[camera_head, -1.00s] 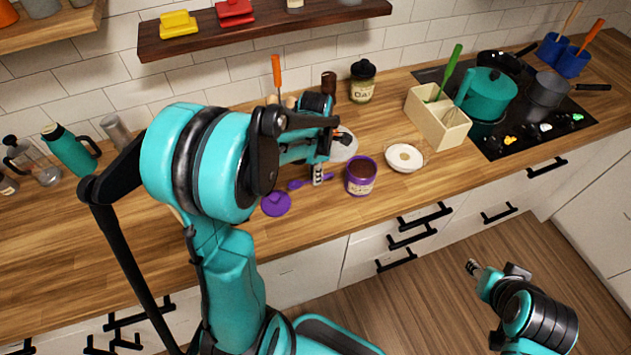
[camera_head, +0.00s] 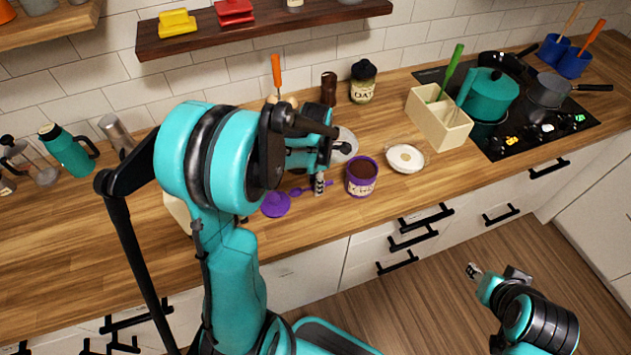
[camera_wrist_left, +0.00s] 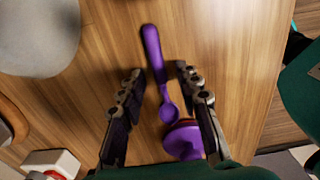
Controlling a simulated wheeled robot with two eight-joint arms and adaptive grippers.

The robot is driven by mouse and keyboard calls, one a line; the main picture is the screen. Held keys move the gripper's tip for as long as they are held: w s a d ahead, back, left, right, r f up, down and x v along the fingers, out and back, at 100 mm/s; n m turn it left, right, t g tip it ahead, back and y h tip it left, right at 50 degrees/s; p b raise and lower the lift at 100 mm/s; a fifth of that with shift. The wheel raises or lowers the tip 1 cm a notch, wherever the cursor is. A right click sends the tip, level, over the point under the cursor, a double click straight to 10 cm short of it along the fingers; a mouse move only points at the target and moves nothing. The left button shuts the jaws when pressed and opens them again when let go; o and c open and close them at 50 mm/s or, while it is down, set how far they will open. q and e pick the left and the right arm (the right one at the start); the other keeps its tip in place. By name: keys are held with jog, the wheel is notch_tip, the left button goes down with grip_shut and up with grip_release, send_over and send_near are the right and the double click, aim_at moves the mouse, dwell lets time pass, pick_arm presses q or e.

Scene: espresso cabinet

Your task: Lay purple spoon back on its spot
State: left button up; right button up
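The purple spoon (camera_head: 298,191) lies on the wooden counter between a purple lid (camera_head: 275,204) and a purple-rimmed jar (camera_head: 361,178). In the left wrist view the spoon (camera_wrist_left: 153,50) has its handle pointing up the picture and its bowl close to the lid (camera_wrist_left: 184,142). My left gripper (camera_head: 319,184) is low over the spoon. In the left wrist view its fingers (camera_wrist_left: 160,76) are apart, one on each side of the spoon, with gaps showing. My right gripper (camera_head: 473,270) hangs away from the counter; its opening is too small to judge.
A white dish (camera_head: 405,158) stands right of the jar, and a cream utensil box (camera_head: 440,117) is behind it. A hob with a teal pot (camera_head: 487,94) is at the right. The counter's front edge is close to the lid.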

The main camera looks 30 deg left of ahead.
pick_arm(q)
notch_tip(320, 180, up, 12)
jog(key=f+p, duration=0.1)
jog(key=p, duration=0.2)
jog(key=s+d+r+m+t, duration=0.2)
jog(key=s+d+m, duration=0.3)
jog(key=m, duration=0.9)
jog(key=s+d+r+m+t, duration=0.3)
jog(key=s+d+m+t, duration=0.2)
jog(key=m, duration=0.8)
jog(key=shift+s+r+m, duration=0.2)
jog(key=shift+s+m, duration=0.2)
jog(key=shift+s, duration=0.35)
notch_tip(320, 180, down, 6)
jog(key=b, duration=0.6)
jog(key=shift+f, duration=0.2)
